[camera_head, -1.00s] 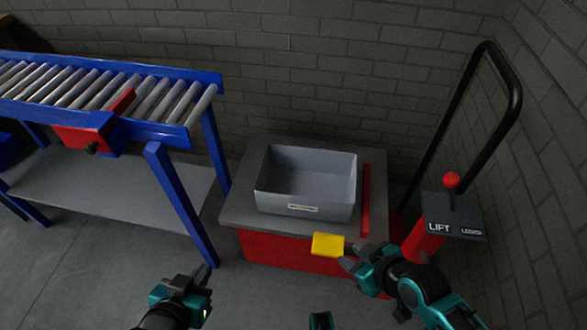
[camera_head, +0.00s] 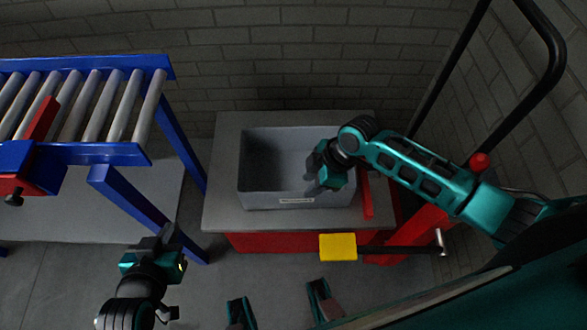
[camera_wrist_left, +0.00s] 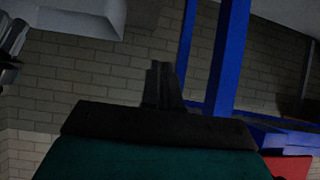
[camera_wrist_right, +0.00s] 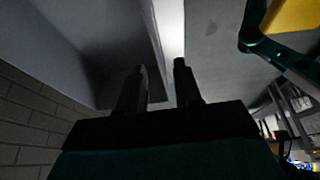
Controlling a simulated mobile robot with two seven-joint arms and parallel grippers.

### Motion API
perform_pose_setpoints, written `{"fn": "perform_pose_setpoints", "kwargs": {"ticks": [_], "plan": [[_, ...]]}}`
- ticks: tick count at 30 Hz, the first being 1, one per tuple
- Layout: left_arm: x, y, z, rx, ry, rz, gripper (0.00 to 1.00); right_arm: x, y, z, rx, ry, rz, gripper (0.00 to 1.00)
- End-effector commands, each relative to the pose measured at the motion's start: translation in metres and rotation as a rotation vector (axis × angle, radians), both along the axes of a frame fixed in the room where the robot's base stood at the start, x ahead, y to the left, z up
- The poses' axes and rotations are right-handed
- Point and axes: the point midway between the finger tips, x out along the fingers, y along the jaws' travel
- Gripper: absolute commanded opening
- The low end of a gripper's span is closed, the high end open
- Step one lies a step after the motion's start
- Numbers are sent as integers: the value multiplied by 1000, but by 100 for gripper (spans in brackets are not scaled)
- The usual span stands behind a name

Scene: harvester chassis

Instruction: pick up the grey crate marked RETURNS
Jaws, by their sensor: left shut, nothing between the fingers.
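The grey crate (camera_head: 262,193) is an open box with a pale label on its front, too small to read. It rests on the grey top of a red lift table (camera_head: 222,213). My right gripper (camera_head: 316,188) is open, pointing down over the crate's front right part. In the right wrist view its fingers (camera_wrist_right: 160,75) are apart at the crate's pale rim (camera_wrist_right: 172,30); I cannot tell if they touch it. My left gripper (camera_head: 172,236) is shut and empty, in front and left of the table; its fingers (camera_wrist_left: 163,85) also show in the left wrist view.
A blue roller conveyor (camera_head: 110,154) with a red stop (camera_head: 40,122) stands at the left. A yellow pedal (camera_head: 338,247) juts from the table's front. A red bar (camera_head: 367,195) lies right of the crate. A black handle (camera_head: 560,50) rises at the right before the brick wall.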

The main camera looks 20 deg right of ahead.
Motion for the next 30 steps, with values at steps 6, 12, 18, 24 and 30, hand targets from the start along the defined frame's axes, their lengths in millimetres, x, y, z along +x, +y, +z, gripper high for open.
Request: {"fn": "perform_pose_setpoints", "kwargs": {"ticks": [6,12,18,24,30], "plan": [[2,-5,-4,-11,-2,-8,0,4,12,-30,1,-1,-1,34],[3,-9,-5,-15,-4,-13,0,7,21,-44,2,-1,0,34],[7,-13,-10,-23,-8,-20,0,13,35,-71,1,0,-1,34],[11,-14,-5,-26,-15,-23,0,14,39,-79,-1,-3,0,34],[12,-14,-3,-25,-21,-24,0,14,38,-78,-1,-3,0,30]]}}
